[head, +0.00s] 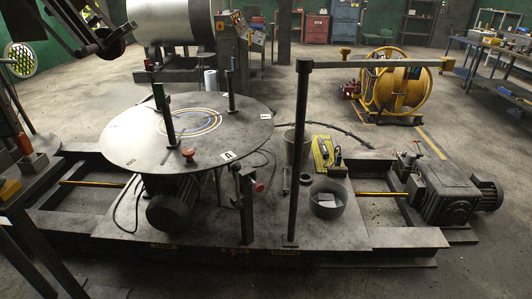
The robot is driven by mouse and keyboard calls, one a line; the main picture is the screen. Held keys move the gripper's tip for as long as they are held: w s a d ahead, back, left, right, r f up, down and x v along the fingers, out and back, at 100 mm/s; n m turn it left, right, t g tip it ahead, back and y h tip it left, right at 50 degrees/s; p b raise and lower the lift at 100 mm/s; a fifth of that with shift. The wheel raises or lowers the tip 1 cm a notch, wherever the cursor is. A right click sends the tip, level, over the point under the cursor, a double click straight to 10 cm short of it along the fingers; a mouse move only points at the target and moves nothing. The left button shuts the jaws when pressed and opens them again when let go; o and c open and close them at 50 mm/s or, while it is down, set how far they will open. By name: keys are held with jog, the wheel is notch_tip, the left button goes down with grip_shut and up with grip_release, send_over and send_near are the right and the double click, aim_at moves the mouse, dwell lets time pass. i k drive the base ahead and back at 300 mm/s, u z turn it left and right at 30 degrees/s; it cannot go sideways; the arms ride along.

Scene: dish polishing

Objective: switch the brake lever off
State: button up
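I cannot tell for certain which part is the brake lever. An upright dark post (243,208) with a reddish knob (259,187) stands at the front of the machine, just below the disc's edge. A large round grey disc (130,145) carries short upright posts and an orange-red knob (188,153) at its front. Another small fitting with a thin reddish handle (413,150) sits at the right, above the motor and gearbox. Whether any of these is on or off is too small to tell.
A tall dark post (300,160) with a long horizontal arm (375,64) rises at the front. A round bin (327,198) and a yellow item (322,152) lie near it. A motor and gearbox (447,193) sit at right. A yellow reel (393,85) stands behind on open floor.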

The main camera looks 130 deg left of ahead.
aim_at(235, 167)
jog(key=u, duration=4.05)
jog(key=i, duration=2.35)
jog(key=u, duration=0.15)
